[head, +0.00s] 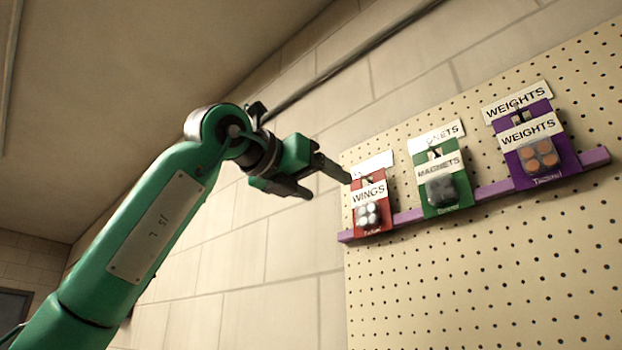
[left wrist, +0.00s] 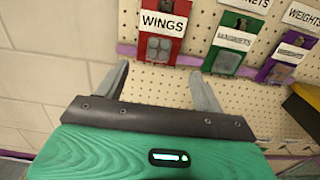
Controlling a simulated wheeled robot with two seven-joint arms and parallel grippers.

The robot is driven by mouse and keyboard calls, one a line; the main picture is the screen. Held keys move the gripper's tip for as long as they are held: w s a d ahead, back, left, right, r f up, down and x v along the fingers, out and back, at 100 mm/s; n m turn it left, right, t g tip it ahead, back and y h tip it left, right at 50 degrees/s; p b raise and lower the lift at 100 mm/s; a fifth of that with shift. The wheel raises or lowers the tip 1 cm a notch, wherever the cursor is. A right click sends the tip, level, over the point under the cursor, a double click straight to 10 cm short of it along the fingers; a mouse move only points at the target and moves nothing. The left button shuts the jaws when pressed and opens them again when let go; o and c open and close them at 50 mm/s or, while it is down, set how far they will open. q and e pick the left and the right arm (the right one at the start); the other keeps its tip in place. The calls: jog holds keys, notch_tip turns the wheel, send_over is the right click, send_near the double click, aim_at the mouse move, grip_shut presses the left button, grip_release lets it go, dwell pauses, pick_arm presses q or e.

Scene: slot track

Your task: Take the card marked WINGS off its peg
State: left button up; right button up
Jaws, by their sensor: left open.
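The WINGS card (head: 370,206) is red with a white label and several pale round pieces. It hangs on the pegboard at the left end of the row, and it also shows at the top of the left wrist view (left wrist: 163,30). My left gripper (head: 328,182) is open and empty, to the left of the card in the head view. In the left wrist view its two fingers (left wrist: 160,82) point toward the card and stand below it, apart from it. The peg is mostly hidden by the card and label.
A green MAGNETS card (head: 441,187) and a purple WEIGHTS card (head: 540,152) hang to the right. A purple rail (head: 408,216) runs along the pegboard (head: 480,270) behind the cards. A bare block wall (head: 230,290) lies left of the board.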

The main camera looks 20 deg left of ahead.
aim_at(363, 202)
pick_arm(q)
jog(key=p+x, duration=0.4)
jog(key=x, duration=0.6)
jog(key=shift+w+r, duration=0.1)
jog(key=shift+w, duration=0.1)
jog(key=shift+w+d, duration=0.2)
jog(key=shift+w, duration=0.25)
jog(key=shift+s, duration=0.1)
jog(key=c, duration=1.1)
jog(key=o, duration=0.3)
jog(key=shift+c, duration=0.8)
jog(key=shift+r, duration=0.1)
jog(key=shift+r+p, duration=0.3)
jog(key=shift+p, duration=0.15)
